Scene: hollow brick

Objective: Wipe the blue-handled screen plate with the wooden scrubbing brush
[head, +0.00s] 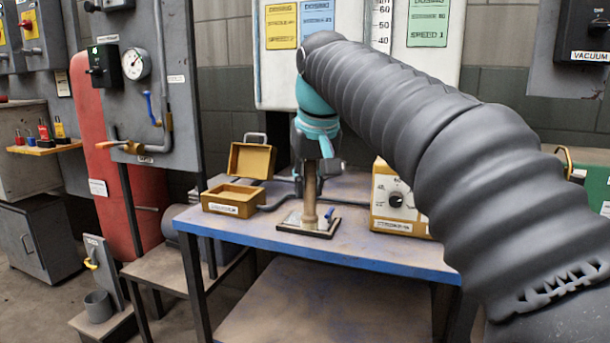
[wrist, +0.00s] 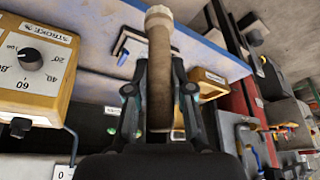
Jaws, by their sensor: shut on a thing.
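My gripper (head: 310,158) points down above the blue-edged table and is shut on the wooden scrubbing brush (head: 309,197). The brush is held upright, a tan shaft with its lower end at the screen plate; I cannot tell whether it touches. The screen plate (head: 291,224) is a flat, pale square with a dark border, lying on the table. Its blue handle (head: 329,214) stands at its right side. In the wrist view the brush (wrist: 160,75) runs up between the fingers (wrist: 160,95), and the blue handle (wrist: 122,48) shows left of its far end.
An ochre box with a raised lid (head: 232,200) stands left of the plate on the table (head: 385,247). A yellow dial unit (head: 397,200) stands to the right, partly behind my arm. A grey pipe runs behind the plate. The table's front strip is clear.

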